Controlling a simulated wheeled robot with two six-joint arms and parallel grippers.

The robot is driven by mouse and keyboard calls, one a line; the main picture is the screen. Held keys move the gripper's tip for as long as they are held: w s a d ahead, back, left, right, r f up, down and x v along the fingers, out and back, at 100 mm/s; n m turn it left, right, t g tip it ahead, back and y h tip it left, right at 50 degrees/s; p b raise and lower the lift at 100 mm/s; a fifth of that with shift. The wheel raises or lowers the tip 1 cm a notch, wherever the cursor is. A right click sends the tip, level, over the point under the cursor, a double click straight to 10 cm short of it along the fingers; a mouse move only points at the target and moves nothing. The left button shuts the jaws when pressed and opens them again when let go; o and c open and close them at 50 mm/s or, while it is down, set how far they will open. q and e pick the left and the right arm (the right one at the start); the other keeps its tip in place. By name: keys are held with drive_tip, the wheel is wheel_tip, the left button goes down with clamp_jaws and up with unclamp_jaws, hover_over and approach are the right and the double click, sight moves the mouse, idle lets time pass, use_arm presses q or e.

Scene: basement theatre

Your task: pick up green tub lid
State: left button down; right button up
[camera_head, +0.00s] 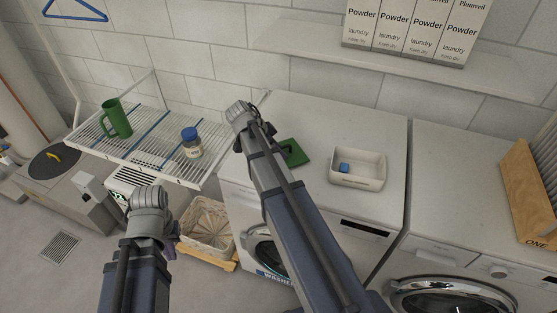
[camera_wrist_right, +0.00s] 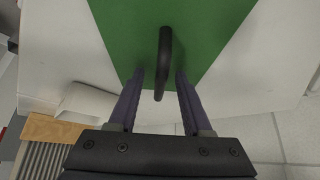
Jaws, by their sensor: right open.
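The green tub lid (camera_head: 293,153) lies on the white washer top, partly hidden behind my right arm in the head view. In the right wrist view the flat green lid (camera_wrist_right: 215,35) fills the upper middle, with a dark upright handle (camera_wrist_right: 165,50). My right gripper (camera_wrist_right: 160,78) is open, its two fingers on either side of the handle, with gaps visible. I cannot tell whether the fingers touch the lid. In the head view my right arm hides that gripper.
A cream tray (camera_head: 358,181) with a blue item (camera_head: 344,168) stands right of the lid. A wire rack (camera_head: 95,142) at left bears a green mug (camera_head: 117,118) and a blue-capped jar (camera_head: 191,142). A wicker basket (camera_head: 207,222) is below. Powder boxes (camera_head: 415,28) line the shelf above.

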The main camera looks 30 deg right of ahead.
clamp_jaws()
idle(0.4)
drive_tip(key=shift+r, duration=0.1)
wheel_tip(320, 180, up, 10)
drive_tip(key=p, duration=1)
